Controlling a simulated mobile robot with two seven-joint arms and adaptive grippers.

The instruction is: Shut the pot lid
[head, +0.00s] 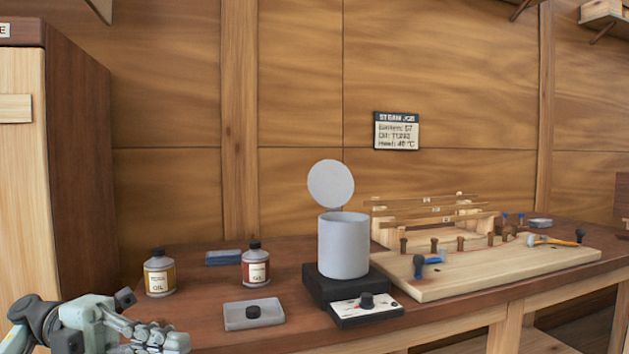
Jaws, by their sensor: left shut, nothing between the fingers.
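A light grey pot (343,246) stands on a black heater base (347,287) on the bench. Its round lid (330,184) stands raised at the back of the rim, tilted up and open. My left gripper (172,338) is low at the bottom left, in front of the bench and well apart from the pot. Its fingers are closed with nothing held. My right gripper is not in view.
A control box with a knob (366,301) sits in front. A pegged wooden board (480,265) is at right.

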